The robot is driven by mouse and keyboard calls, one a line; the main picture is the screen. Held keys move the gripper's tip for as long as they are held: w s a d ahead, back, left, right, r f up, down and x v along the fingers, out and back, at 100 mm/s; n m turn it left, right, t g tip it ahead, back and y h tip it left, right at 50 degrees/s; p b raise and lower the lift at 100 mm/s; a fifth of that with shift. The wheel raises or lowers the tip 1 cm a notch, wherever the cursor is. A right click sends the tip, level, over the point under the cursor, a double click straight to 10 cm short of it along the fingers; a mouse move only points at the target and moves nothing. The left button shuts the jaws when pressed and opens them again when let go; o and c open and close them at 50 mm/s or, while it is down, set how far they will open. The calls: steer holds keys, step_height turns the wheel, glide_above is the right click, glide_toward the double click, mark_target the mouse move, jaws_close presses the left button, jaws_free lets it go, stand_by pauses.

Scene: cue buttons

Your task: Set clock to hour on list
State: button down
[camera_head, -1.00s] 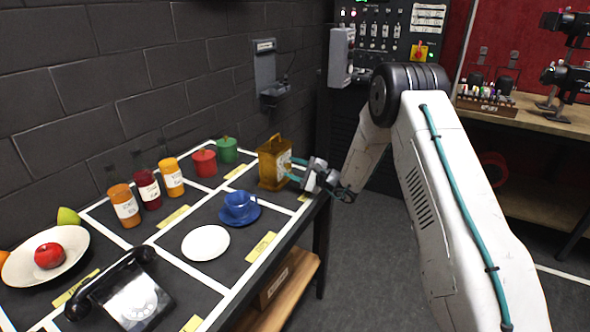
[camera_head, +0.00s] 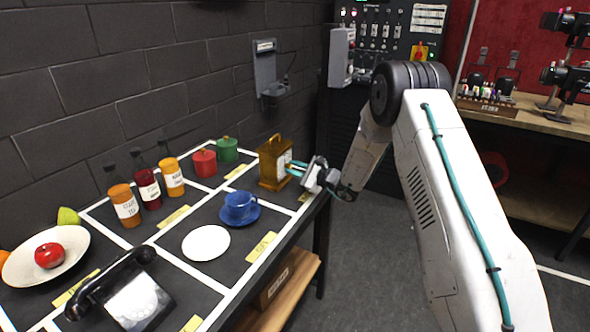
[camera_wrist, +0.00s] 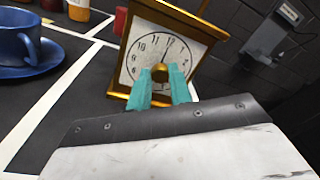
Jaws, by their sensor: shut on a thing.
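The clock is a golden-brown case with a handle on top (camera_head: 265,168), standing at the far right end of the dark table (camera_head: 175,245). In the wrist view its white face (camera_wrist: 140,52) with black numerals fills the upper middle. My gripper (camera_head: 291,168) is at the front of the face. The fingers hide the lower face, and the hands are hard to read. I cannot make out an hour list.
Red (camera_head: 204,163) and green (camera_head: 227,150) canisters, several jars, a fruit plate (camera_head: 25,270) and a black phone (camera_head: 135,297) are further along.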

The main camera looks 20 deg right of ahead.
steer(key=m, duration=0.4)
steer(key=shift+m, duration=0.3)
steer(key=m, duration=0.5)
steer(key=shift+d+g, duration=0.1)
steer(key=shift+g, duration=0.3)
steer(key=m, duration=0.5)
steer(key=shift+y, duration=0.3)
steer(key=shift+w+m+g, duration=0.1)
steer(key=shift+m+g, duration=0.3)
steer(key=shift+m, duration=2)
steer(key=c, duration=1.3)
jaws_free()
steer(key=shift+d, duration=0.15)
